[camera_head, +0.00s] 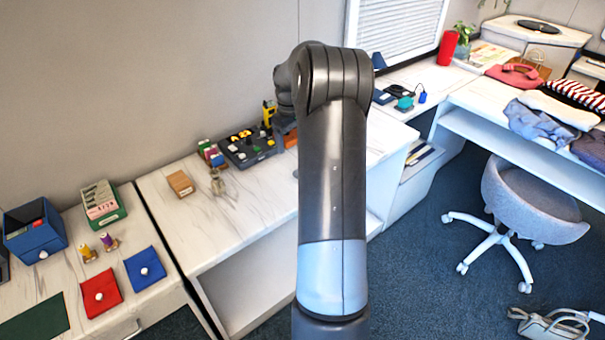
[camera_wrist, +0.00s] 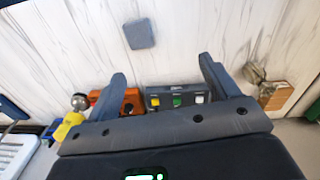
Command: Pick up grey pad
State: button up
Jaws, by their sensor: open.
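A small blue-grey square pad (camera_wrist: 139,33) lies flat on the white marbled desktop (camera_wrist: 60,50) in the wrist view. It is near the top of that view, ahead of my fingertips and a little left of the middle between them. My gripper (camera_wrist: 162,70) is open, its two dark fingers spread apart with nothing held between them. The pad is apart from both fingers.
A dark tray (camera_head: 248,146) of coloured pieces stands against the wall, with an orange box (camera_wrist: 131,102) beside it. A wire-like metal object (camera_head: 218,182) and a small brown box (camera_head: 181,183) stand to the left. The desktop around the pad is clear.

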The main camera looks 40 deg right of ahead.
jog(key=shift+y, duration=0.3)
jog(key=d+f, duration=0.2)
jog(key=f, duration=0.1)
jog(key=d+f, duration=0.2)
jog(key=f, duration=0.2)
jog(key=d+f, duration=0.2)
jog(key=f, duration=0.2)
jog(key=shift+s+f, duration=0.1)
jog(key=shift+f, duration=0.1)
jog(key=shift+w+f, duration=0.25)
jog(key=shift+f, duration=1.15)
jog(key=shift+w+f, duration=0.2)
jog(key=shift+f, duration=1.15)
jog(key=shift+c, duration=0.3)
jog(key=c, duration=1)
jog(key=shift+r, duration=0.15)
